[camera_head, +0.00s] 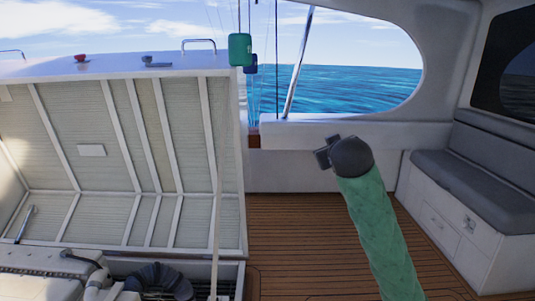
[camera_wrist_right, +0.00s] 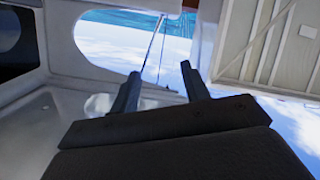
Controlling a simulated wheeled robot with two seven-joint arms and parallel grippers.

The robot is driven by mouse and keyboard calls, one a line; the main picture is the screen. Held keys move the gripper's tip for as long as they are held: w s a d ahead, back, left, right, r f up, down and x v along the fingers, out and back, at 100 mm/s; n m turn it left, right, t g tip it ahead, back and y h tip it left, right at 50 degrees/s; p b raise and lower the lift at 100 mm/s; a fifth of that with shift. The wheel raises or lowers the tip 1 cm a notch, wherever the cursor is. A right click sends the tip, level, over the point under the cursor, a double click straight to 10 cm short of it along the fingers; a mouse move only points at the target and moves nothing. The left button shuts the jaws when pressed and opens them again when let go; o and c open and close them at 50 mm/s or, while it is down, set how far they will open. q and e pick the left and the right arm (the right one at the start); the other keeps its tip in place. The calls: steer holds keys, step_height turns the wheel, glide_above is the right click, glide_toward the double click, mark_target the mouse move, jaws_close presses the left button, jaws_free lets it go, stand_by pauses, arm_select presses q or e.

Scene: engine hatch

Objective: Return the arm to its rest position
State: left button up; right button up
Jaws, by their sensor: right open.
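My right arm, in a green sleeve, rises from the bottom right of the head view. Its dark right gripper (camera_head: 324,153) is held up in the air over the wooden deck, to the right of the raised hatch lid (camera_head: 105,150). In the right wrist view the two dark fingers of this gripper (camera_wrist_right: 160,88) stand well apart with nothing between them. The hatch lid also shows at the upper right of the wrist view (camera_wrist_right: 262,45), apart from the fingers. My left gripper is not in the head view.
The open engine bay (camera_head: 160,280) with pipes and a black hose lies at the lower left. A prop stick (camera_head: 215,240) stands at the lid's right edge. A grey cushioned bench (camera_head: 465,185) lines the right wall. The wooden deck (camera_head: 300,225) between is clear.

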steer(key=s+f+g+y, duration=0.1)
steer(key=s+f+g, duration=0.15)
steer(key=f, duration=0.85)
steer(key=s+f+g, duration=0.1)
steer(key=s+f, duration=0.2)
steer(key=f, duration=0.8)
steer(key=s+f+g, duration=0.2)
steer(key=s+f, duration=0.7)
steer(key=f, duration=0.3)
steer(key=s+f+m+g, duration=0.1)
steer(key=s+f+g, duration=0.1)
steer(key=s+f, duration=0.7)
steer(key=s+a+f+m+g, duration=0.1)
steer(key=s+f+g, duration=0.2)
steer(key=s+f, duration=0.6)
step_height(320, 180, down, 6)
steer(key=shift+y, duration=0.3)
steer(key=s+f+g, duration=0.1)
steer(key=s+f, duration=0.2)
steer(key=s, duration=0.3)
steer(key=s+f+g, duration=0.1)
steer(key=s+f, duration=0.2)
steer(key=s, duration=0.2)
steer(key=s+f+g, duration=0.1)
steer(key=s+f, duration=0.2)
steer(key=s, duration=0.3)
steer(key=shift+s+a+f, duration=0.3)
steer(key=shift+s+a, duration=0.05)
steer(key=shift+a, duration=0.05)
steer(key=shift+c, duration=0.3)
